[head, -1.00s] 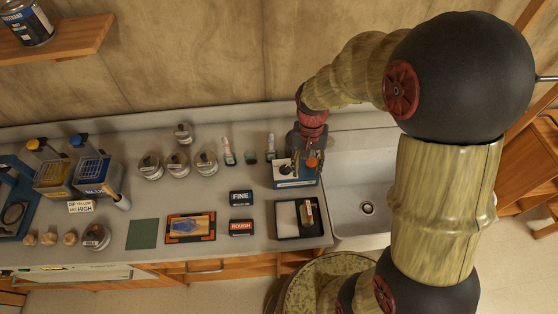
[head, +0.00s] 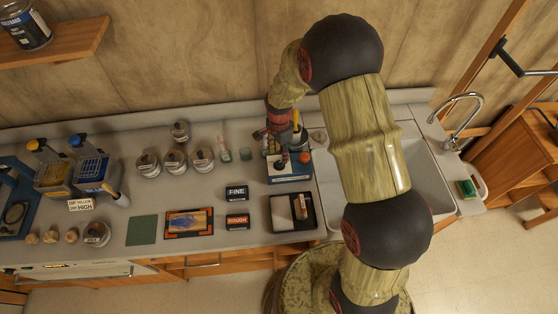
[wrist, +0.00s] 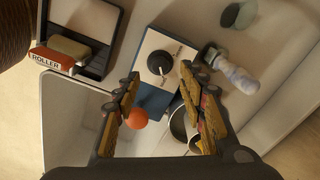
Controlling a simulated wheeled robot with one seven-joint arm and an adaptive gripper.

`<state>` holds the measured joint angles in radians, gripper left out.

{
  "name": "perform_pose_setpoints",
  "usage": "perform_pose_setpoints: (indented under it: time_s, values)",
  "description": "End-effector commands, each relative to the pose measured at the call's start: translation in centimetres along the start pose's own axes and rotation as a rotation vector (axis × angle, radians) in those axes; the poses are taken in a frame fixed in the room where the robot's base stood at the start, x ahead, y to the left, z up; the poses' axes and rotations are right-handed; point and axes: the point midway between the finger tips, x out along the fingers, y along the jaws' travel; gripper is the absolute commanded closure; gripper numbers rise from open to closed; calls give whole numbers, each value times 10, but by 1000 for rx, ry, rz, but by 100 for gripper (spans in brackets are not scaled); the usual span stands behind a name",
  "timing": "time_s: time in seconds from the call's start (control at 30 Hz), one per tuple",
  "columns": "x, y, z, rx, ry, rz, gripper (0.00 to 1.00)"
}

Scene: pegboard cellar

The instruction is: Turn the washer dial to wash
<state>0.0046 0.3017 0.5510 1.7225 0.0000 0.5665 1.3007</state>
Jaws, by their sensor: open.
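A blue box with a pale top panel (head: 290,178) stands on the counter just left of the sink; it shows in the wrist view too (wrist: 155,97). A round black dial (wrist: 160,62) with a thin pale line sits on the panel in the wrist view. I cannot read its setting. My gripper (wrist: 160,76) is open, with a finger towards each side of the dial in the picture; I see no clear contact. In the head view my gripper (head: 284,142) is over the back of the box and partly hides it.
An orange ball (wrist: 137,118) shows between my fingers, its support unclear. A white-handled tool (wrist: 232,73) lies beside the box. A black tray (head: 274,218) stands in front. The sink (head: 425,195) is right. FINE (head: 237,193) and ROUGH (head: 237,221) blocks stand left.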

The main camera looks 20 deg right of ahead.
Motion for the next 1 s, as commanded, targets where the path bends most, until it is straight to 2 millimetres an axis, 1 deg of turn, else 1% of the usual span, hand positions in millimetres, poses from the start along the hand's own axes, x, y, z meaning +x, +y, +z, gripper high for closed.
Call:
perform_pose_setpoints:
  time_s: [0.03,0.2,0.3,0.4,0.5,0.73,1.0]
  values:
    - [10,1,0,0,-1,4,59]
    - [34,1,0,-1,-1,2,59]
    - [46,0,0,-2,-1,2,59]
    - [52,0,0,-2,0,1,59]
    - [55,0,0,-2,0,0,59]
    - [55,0,0,-2,0,0,59]
    - [55,0,0,-3,0,0,75]
